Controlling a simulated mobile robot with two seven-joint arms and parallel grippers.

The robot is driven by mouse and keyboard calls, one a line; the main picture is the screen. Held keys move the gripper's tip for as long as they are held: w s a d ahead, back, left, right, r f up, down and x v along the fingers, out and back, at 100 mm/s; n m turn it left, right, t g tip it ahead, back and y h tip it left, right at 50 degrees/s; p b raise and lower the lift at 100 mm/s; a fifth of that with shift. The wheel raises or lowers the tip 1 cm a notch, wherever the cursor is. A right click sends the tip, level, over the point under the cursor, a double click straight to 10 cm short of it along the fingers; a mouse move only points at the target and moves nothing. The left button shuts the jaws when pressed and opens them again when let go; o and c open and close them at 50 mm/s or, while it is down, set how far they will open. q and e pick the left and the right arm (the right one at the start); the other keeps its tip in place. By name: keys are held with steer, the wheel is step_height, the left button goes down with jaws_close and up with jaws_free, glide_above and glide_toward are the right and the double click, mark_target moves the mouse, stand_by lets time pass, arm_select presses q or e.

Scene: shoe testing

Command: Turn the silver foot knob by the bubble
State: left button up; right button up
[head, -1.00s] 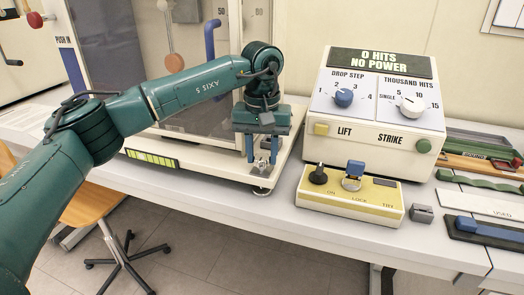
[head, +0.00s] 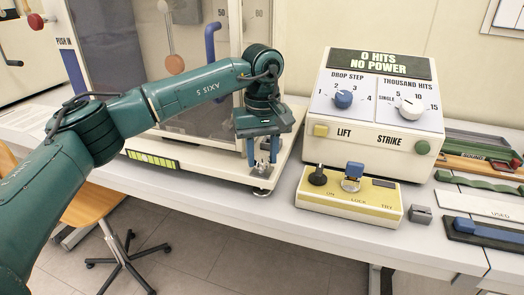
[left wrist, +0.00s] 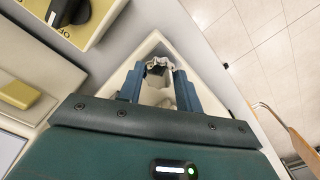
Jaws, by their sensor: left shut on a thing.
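The silver foot knob (head: 263,168) is at the front right corner of the white machine base, above a dark foot. My left gripper (head: 263,160) points down over this corner, with its blue fingers on either side of the knob and shut on it. A yellow-green segmented strip (head: 152,158), which looks like the bubble level, sits on the front of the base, left of the gripper. My right gripper is not in view.
A control box (head: 375,110) with blue and white dials stands to the right. A yellow switch panel (head: 350,208) lies before it, near the table's front edge. A blue vertical handle (head: 212,50) rises behind my arm. An orange chair (head: 95,205) stands below left.

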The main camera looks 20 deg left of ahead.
mark_target(262, 158)
arm_select(q)
steer(key=n, duration=0.5)
steer(key=shift+w+r+n, duration=0.1)
steer(key=shift+n, duration=0.3)
steer(key=n, duration=0.4)
steer(key=shift+n+p, duration=0.35)
steer(key=shift+n, duration=0.05)
steer(key=o, duration=1)
step_height(262, 158, up, 13)
